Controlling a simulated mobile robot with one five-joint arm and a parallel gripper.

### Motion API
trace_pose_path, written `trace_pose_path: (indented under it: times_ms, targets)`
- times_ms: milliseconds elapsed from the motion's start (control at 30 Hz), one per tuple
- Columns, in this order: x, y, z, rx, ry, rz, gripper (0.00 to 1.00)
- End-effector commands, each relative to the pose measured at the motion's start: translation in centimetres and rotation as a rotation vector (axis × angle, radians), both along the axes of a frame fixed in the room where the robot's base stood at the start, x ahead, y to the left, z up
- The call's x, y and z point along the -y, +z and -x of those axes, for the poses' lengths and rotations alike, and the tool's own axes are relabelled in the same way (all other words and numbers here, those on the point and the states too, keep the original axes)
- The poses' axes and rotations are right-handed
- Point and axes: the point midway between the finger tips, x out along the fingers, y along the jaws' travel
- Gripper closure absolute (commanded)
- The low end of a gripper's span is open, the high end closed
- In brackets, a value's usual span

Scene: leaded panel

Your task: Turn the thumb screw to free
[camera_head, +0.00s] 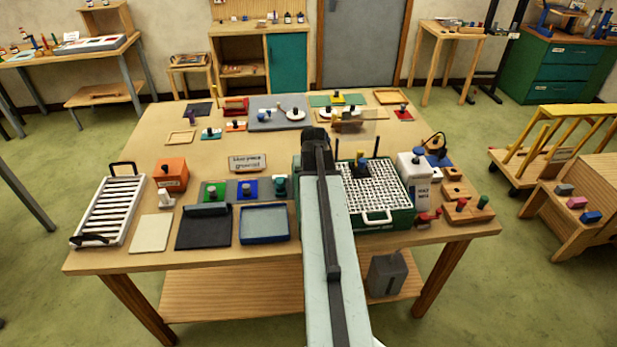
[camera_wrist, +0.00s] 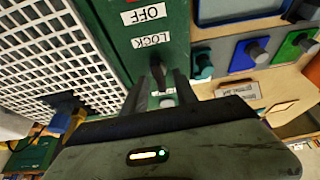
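The green machine with a white grid top (camera_head: 375,192) stands at the right of the table. In the wrist view its green side (camera_wrist: 160,20) carries white OFF and LOCK labels, upside down. A small dark upright piece (camera_wrist: 158,76) stands just beyond the LOCK label; it may be the thumb screw, but I cannot make out its shape. My gripper (camera_wrist: 160,88) has its two dark fingers apart, one on each side of this piece. A small pale part (camera_wrist: 167,102) shows between them. I cannot see contact. In the head view my arm hides this spot.
A blue-rimmed tray (camera_head: 265,224) and teal, blue and green blocks with knobs (camera_head: 246,189) lie left of my arm. A small sign (camera_head: 247,162) stands behind them. Bare tabletop shows at the left middle.

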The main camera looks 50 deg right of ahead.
Motion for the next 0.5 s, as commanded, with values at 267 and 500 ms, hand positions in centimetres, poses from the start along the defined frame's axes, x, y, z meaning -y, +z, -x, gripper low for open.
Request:
trace_pose_path:
  times_ms: [267, 500]
  targets:
    - [-1.0, 4.6, 1.2, 0.000, 0.000, 0.000, 0.65]
    - [-1.8, 7.3, 2.2, 0.001, 0.000, -0.001, 0.65]
